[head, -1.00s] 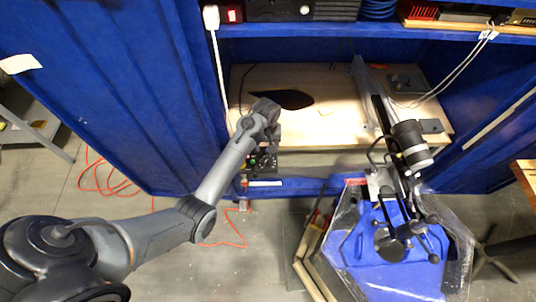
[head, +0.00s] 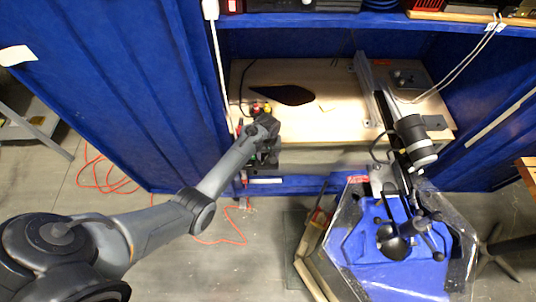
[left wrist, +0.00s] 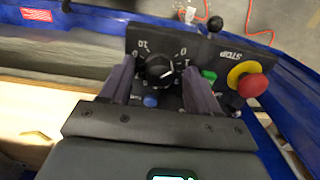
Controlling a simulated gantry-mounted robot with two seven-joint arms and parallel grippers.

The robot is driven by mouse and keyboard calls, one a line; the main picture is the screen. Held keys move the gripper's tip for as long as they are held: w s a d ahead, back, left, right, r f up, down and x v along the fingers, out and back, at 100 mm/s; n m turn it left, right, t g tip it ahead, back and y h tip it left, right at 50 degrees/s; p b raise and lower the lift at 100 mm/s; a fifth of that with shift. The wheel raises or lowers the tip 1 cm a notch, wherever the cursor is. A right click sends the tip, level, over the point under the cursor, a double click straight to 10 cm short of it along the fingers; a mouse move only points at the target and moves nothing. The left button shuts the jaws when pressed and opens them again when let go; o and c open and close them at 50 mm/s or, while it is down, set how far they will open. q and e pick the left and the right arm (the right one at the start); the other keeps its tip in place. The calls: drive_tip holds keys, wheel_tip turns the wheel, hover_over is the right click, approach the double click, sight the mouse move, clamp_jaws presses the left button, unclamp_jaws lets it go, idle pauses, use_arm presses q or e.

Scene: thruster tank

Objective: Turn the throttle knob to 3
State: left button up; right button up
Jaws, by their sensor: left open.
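The throttle knob (left wrist: 160,70) is black and round, on a black panel (left wrist: 215,48) with a printed dial that appears upside down in the left wrist view. A 10 shows at its upper left and a 0 at its upper right. My left gripper (left wrist: 159,76) is open, with one finger on each side of the knob. I cannot tell whether the fingers touch it. The knob's exact setting is unclear, and the lower dial is partly hidden. In the head view, my left gripper (head: 267,155) covers most of the panel at the bench front. My right gripper is not in view.
A red stop button (left wrist: 252,88) on a yellow base, a green button (left wrist: 209,76) and a blue button (left wrist: 151,101) are close to the fingers. A black-knobbed lever (left wrist: 215,24) stands at the panel's edge. The water tank (head: 400,270) is to the right.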

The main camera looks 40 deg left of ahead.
use_arm(q)
drive_tip(key=shift+c, duration=0.2)
drive_tip(key=c, duration=1)
